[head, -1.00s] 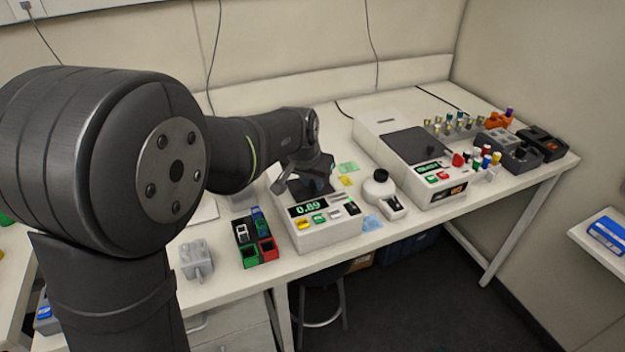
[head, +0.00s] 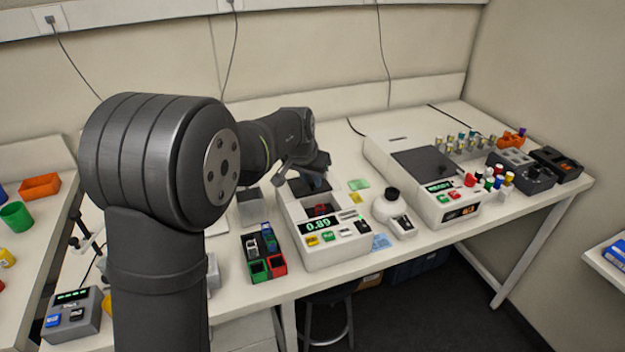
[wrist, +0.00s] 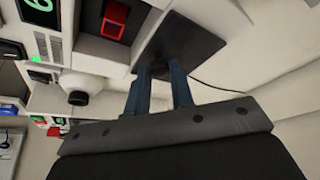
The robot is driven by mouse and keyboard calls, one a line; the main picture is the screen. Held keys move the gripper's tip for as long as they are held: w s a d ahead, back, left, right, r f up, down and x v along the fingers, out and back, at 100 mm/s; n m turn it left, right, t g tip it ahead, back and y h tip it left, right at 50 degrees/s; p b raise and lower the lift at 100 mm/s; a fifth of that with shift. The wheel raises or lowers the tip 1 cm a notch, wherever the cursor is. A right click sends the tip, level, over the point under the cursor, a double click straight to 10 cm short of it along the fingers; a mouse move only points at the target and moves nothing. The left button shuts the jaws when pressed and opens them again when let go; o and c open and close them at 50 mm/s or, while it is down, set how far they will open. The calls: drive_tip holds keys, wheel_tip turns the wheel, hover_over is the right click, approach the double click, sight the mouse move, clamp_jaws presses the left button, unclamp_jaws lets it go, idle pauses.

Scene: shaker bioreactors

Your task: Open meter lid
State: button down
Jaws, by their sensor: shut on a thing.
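The meter (head: 350,249) is a pale box on the bench with a green 0.89 display and coloured buttons. Its dark lid (wrist: 205,45) lies toward the back of the meter, off the front of the dark well. A red square part (wrist: 115,18) shows in the well, also visible in the head view (head: 321,210). My gripper (wrist: 161,72) has blue fingers shut on the lid at its small dark knob, which is mostly hidden between the fingertips. In the head view, my gripper (head: 313,183) is over the rear half of the meter.
A white round-bodied device (head: 390,209) stands just right of the meter. Beyond it is a larger instrument (head: 470,211) reading READY, with vials behind. A rack of coloured blocks (head: 263,252) stands to the left. A wall is behind the bench.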

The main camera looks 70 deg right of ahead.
drive_tip(key=c, duration=1.3)
unclamp_jaws()
drive_tip(key=shift+o, duration=0.2)
drive_tip(key=v, duration=1.7)
drive_tip(key=shift+a+r, duration=0.2)
drive_tip(key=shift+f, duration=0.1)
drive_tip(key=x, duration=1.7)
drive_tip(key=shift+d+f, duration=0.15)
drive_tip(key=shift+s, duration=0.1)
